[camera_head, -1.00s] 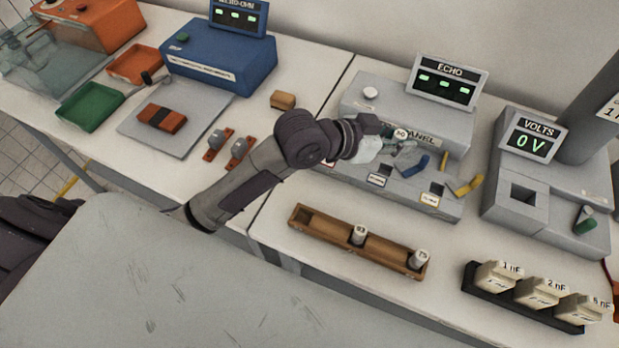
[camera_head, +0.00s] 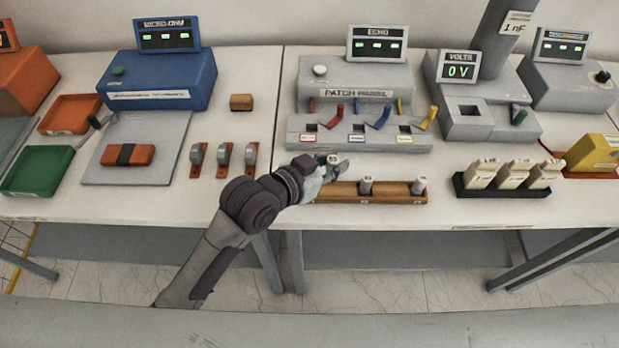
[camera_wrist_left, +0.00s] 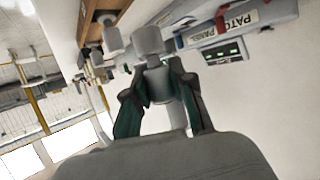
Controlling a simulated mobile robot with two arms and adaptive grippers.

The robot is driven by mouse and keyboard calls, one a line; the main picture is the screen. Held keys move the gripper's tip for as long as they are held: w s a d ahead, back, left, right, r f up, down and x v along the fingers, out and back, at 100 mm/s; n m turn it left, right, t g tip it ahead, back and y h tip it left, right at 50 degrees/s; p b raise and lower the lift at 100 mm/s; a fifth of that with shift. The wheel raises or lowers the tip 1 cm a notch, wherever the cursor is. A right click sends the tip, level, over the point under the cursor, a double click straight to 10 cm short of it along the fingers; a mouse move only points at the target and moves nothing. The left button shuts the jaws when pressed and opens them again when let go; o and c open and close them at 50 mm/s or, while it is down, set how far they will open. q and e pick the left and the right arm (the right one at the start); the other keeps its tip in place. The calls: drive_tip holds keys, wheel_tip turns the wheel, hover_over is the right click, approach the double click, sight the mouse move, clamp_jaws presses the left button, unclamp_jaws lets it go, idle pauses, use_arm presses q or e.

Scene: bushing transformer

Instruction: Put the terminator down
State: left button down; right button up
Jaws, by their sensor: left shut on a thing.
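My left gripper (camera_head: 330,168) is shut on a small grey-white terminator (camera_head: 333,159) with a pale round label on top. It holds the terminator over the left end of the wooden rack (camera_head: 392,199). In the left wrist view the terminator (camera_wrist_left: 149,45) sits between the two dark fingers (camera_wrist_left: 158,85), with the rack (camera_wrist_left: 93,22) beside it. The rack's left end is partly hidden by my gripper. My right gripper is not in view.
The patch panel (camera_head: 360,138) with red, blue and yellow levers stands just behind the rack. A black holder with several pale capacitors (camera_head: 515,174) is to the right. Orange-based clamps (camera_head: 223,160) stand to the left.

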use_arm(q)
drive_tip(key=a, duration=0.1)
drive_tip(key=a+f, duration=0.1)
drive_tip(key=a, duration=0.1)
drive_tip(key=shift+a+f, duration=0.25)
drive_tip(key=shift+f, duration=0.1)
drive_tip(key=shift+a+f, duration=0.4)
wheel_tip(320, 180, down, 3)
drive_tip(key=shift+f+p, duration=0.2)
drive_tip(key=shift+p, duration=0.3)
drive_tip(key=shift+f, duration=0.4)
drive_tip(key=c, duration=1)
unclamp_jaws()
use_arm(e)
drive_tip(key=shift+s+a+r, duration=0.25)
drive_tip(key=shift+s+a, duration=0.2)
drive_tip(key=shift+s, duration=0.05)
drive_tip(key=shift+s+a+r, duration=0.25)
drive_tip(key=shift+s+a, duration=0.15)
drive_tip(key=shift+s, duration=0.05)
use_arm(q)
drive_tip(key=shift+r, duration=0.1)
